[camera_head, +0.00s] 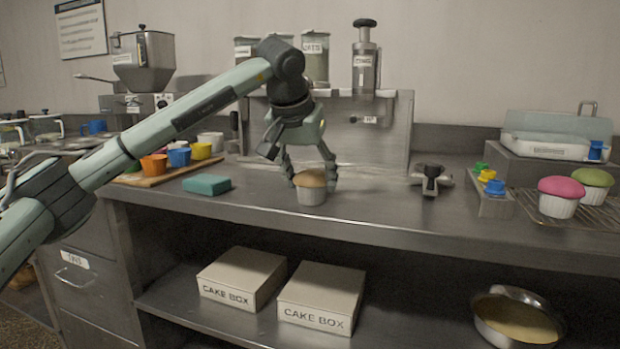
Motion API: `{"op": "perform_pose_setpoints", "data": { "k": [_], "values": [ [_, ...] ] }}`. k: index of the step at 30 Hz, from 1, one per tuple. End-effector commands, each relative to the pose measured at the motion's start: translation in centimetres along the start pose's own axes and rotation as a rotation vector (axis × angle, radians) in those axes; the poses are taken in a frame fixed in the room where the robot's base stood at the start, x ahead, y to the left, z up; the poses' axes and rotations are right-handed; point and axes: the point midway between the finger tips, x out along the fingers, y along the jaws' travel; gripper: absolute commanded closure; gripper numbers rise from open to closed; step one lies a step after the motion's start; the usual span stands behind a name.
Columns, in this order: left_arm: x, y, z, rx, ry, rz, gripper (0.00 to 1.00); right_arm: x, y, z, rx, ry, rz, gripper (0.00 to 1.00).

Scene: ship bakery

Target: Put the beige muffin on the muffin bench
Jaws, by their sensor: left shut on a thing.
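The beige muffin (311,195) has a tan top and a white ribbed cup, and it is upright. My left gripper (311,181) points down from above with its fingers on both sides of the muffin and is shut on it. The muffin is at the middle of the metal bench (400,219); I cannot tell whether its base touches the top. No label marks a muffin bench. A pink muffin (559,198) and a green muffin (592,186) are on a wire rack (598,214) at the right. My right gripper is not in view.
A teal block (207,185) and a wooden board (142,180) with coloured cups lie to the left. A dark-handled metal tool (431,178) and a holder (490,205) with coloured pieces stand to the right. Cake boxes (321,298) and a bowl (518,318) are on the lower shelf.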

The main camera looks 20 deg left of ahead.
Motion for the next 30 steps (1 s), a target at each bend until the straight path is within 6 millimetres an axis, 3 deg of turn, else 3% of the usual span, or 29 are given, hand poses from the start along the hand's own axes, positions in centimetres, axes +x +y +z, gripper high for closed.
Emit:
{"op": "perform_pose_setpoints", "data": {
  "k": [4,5,9,21,25,30],
  "values": [
    [0.2,0.0,0.1,0.000,-0.001,0.000,0.58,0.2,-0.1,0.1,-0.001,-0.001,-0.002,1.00],
    [0.2,0.0,0.1,0.000,-0.001,0.000,0.39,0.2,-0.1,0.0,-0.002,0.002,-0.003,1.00],
    [0.2,0.0,0.1,0.000,-0.001,0.000,0.22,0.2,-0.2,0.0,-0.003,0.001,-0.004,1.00],
    [-0.3,0.0,-0.1,0.000,0.001,0.001,0.21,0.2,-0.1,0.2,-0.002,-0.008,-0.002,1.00],
    [-2.2,0.0,-0.1,0.001,0.003,0.001,0.21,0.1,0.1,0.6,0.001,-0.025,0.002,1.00],
    [-6.0,0.0,-0.2,0.000,0.004,0.001,0.21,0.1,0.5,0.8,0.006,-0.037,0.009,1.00]
  ]
}}
